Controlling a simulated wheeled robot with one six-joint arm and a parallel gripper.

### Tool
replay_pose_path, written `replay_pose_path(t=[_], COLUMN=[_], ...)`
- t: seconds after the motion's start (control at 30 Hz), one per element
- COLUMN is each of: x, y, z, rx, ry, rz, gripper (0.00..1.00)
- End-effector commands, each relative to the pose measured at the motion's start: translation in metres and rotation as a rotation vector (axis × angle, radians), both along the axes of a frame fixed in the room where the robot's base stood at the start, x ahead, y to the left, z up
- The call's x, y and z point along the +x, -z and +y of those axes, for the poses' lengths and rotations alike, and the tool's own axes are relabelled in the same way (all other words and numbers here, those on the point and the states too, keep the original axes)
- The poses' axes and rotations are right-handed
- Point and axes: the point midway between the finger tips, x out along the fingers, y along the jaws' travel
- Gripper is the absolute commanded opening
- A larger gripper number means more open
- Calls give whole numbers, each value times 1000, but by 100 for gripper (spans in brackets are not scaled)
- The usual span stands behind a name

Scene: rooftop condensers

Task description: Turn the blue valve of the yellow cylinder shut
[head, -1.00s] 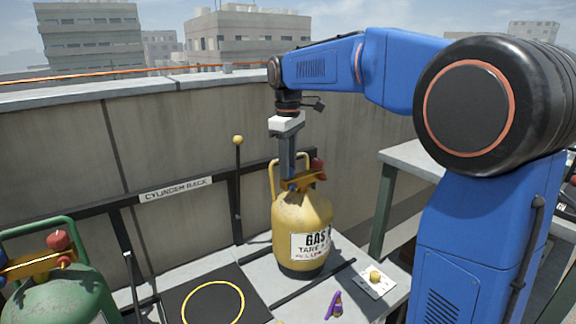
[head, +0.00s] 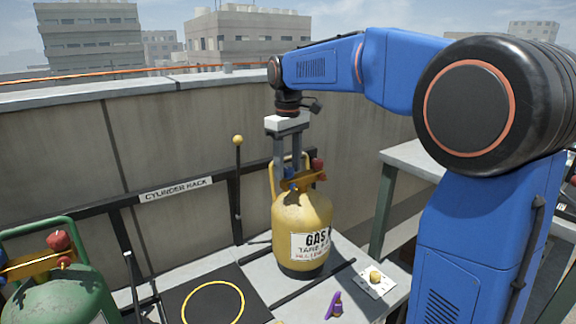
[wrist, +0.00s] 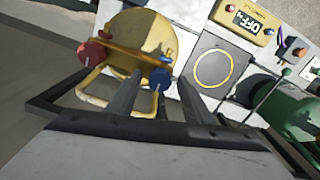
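The yellow cylinder (head: 302,215) stands upright on the grey bench and carries a GAS label. Its blue valve (head: 291,186) is at the top left of its orange bar; a red knob (head: 317,165) is at the other end. My gripper (head: 288,177) points straight down over the blue valve, its two fingers apart. In the wrist view the blue valve (wrist: 160,78) lies between the fingers (wrist: 160,90), with what looks like a small gap on each side. The fingers partly hide the valve.
A green cylinder (head: 62,295) with red knobs stands at the lower left. A black pad with a yellow ring (head: 213,303) lies between the cylinders. A purple item (head: 334,305) and a plate with a yellow button (head: 376,277) are at the front right. The rack's rail and wall stand behind.

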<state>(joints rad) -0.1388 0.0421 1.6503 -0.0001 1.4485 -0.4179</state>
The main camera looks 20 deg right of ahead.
Motion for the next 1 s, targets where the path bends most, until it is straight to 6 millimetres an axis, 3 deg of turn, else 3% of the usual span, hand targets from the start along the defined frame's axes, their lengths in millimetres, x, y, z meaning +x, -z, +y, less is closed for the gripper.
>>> replay_pose_path(t=[0.17, 0.33, 1.0], x=[0, 1, 1], y=[-2, -17, -145], z=[0, 0, 0], rx=[0, 0, 0], ry=[0, -1, 0], rz=[0, -2, -2], gripper=[46, 46, 46])
